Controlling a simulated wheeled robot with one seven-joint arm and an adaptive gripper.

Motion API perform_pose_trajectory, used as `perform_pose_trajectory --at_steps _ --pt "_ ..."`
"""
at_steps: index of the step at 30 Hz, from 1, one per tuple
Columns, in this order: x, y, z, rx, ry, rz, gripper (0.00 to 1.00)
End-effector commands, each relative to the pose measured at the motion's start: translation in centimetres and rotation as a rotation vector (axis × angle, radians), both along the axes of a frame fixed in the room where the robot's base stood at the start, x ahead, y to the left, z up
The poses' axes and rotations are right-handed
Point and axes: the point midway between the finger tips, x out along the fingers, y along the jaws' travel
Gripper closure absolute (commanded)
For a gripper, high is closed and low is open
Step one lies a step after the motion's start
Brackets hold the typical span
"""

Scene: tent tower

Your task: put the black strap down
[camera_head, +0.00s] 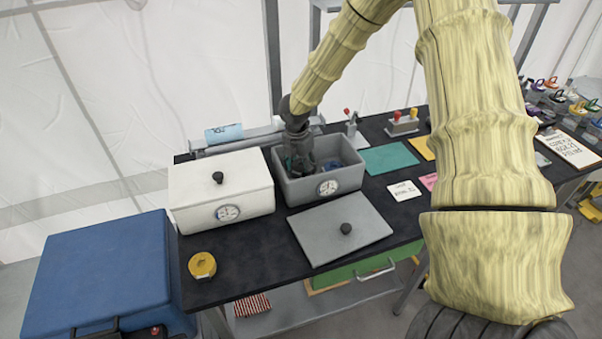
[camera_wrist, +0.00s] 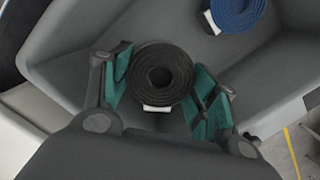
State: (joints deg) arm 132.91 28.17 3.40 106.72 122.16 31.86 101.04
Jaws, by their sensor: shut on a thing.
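The black strap (camera_wrist: 162,75) is a rolled coil with a small white tag at its near side, seen in the wrist view. My gripper (camera_wrist: 165,88) has its green-padded fingers on both sides of the coil and is shut on it. In the head view my gripper (camera_head: 300,165) points down inside the open grey box (camera_head: 323,187). The coil is inside the box's outline; whether it touches the floor of the box I cannot tell. In the head view the strap is hidden by the gripper.
A rolled blue strap (camera_wrist: 236,12) lies in the same box. A grey lid (camera_head: 325,240) with a black knob lies in front. A green mat (camera_head: 390,157) lies right.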

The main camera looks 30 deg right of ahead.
Motion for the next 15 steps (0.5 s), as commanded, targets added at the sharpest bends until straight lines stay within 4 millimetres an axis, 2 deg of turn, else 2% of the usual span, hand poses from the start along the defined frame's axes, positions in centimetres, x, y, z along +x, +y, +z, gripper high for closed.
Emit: perform_pose_trajectory --at_steps 7,15 --pt "0.0 0.0 -1.2 -0.001 0.002 0.002 0.67" --pt "0.0 0.0 -3.8 -0.001 0.003 0.001 0.67"
